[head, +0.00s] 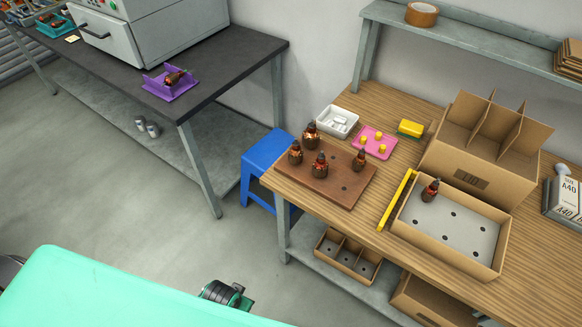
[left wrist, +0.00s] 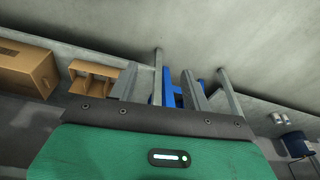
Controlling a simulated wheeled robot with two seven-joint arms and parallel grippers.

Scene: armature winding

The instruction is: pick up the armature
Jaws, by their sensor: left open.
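Several armatures with copper windings stand upright on a brown board (head: 345,191) on the wooden table: one at the back (head: 311,135), one at the left (head: 295,153), one in front (head: 320,165) and one at the right (head: 360,158). Another armature (head: 430,190) stands in the back left corner of an open cardboard box (head: 400,232) with a grey insert with holes. One more armature (head: 175,77) lies on a purple holder (head: 160,91) on the dark table.
A blue stool (head: 262,152) stands between the tables. A white tray (head: 323,121), a pink tray (head: 387,153) with yellow pegs, a yellow bar (head: 395,201) and a divided carton (head: 455,163) are on the wooden table. Boxes on the lower shelf also show in the left wrist view (left wrist: 25,68).

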